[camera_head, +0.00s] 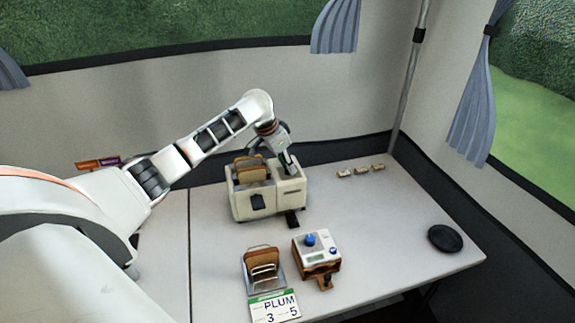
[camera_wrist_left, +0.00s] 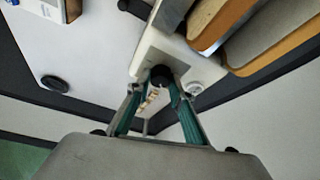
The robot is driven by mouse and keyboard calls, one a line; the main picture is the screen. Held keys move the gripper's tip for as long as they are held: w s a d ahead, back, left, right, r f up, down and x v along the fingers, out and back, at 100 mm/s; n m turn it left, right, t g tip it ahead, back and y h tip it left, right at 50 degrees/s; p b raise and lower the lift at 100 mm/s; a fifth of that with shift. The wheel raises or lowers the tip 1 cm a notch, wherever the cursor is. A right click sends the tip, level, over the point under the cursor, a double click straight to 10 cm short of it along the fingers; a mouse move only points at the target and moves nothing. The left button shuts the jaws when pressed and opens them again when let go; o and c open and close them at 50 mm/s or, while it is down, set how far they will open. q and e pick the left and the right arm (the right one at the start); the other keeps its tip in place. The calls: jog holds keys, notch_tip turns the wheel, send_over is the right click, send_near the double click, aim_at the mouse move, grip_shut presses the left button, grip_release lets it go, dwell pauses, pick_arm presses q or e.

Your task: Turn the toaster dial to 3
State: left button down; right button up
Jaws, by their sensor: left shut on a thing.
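The cream toaster (camera_head: 240,205) stands at the back of the white table, with brown bread slices (camera_head: 249,168) in its top. My left gripper (camera_head: 288,166) reaches down onto the toaster's right end. In the left wrist view, its green-padded fingers (camera_wrist_left: 158,90) are closed around a black dial (camera_wrist_left: 160,74) on the cream toaster top (camera_wrist_left: 150,50). The dial's marks and setting cannot be read; the fingers hide part of it. A pale round knob (camera_wrist_left: 193,88) sits beside the dial. My right gripper is not in view.
A sign card (camera_head: 275,307) reads PLUM 3 5, beside a rack with bread (camera_head: 262,268). A blue-knobbed device (camera_head: 318,249) stands in front of the toaster. Several small beige pieces (camera_head: 361,171) lie right of it. A black disc (camera_head: 445,238) lies near the right edge.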

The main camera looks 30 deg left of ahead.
pick_arm(q)
jog(key=shift+m, duration=0.3)
jog(key=m, duration=0.2)
jog(key=m+g+h, duration=0.1)
jog(key=m, duration=0.1)
jog(key=shift+w+a+h, duration=0.1)
jog(key=shift+h, duration=0.2)
jog(key=shift+m+g+h, duration=0.25)
jog(key=shift+m+g, duration=0.15)
jog(key=shift+m, duration=0.9)
jog(key=shift+m+g+h, duration=0.25)
jog(key=shift+m+g, duration=0.15)
jog(key=shift+m, duration=0.9)
jog(key=shift+a, duration=0.1)
jog(key=c, duration=1.8)
grip_release()
